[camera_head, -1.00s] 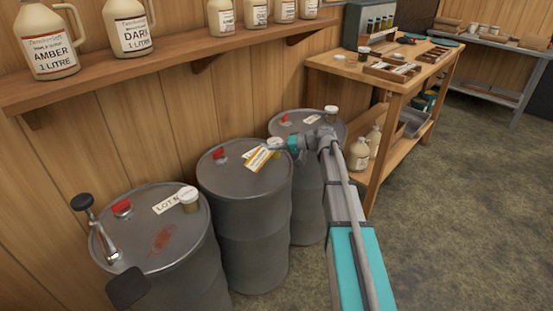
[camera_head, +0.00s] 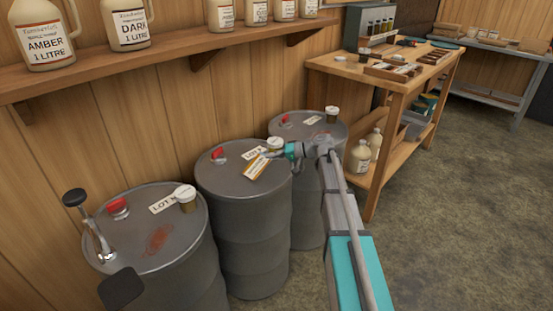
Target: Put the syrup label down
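The syrup label (camera_head: 257,168), a small white card with an orange-yellow edge, is at the top of the middle drum (camera_head: 222,180). My gripper (camera_head: 270,155) reaches in from the right, and its dark fingertips are at the label's upper right end. The fingers look closed on that end. The label is tilted in the picture, just in front of a white lot card (camera_head: 252,153) on the same drum. I cannot tell whether it touches the drum top or hangs slightly above it. A white-capped sample jar (camera_head: 274,143) stands behind my gripper and is partly hidden.
The left drum (camera_head: 140,240) carries a lot card (camera_head: 164,203), a jar (camera_head: 186,199) and a red bung (camera_head: 118,208). The right drum (camera_head: 285,128) stands behind my arm. A shelf of jugs (camera_head: 150,64) runs above. A wooden bench (camera_head: 345,66) is at right.

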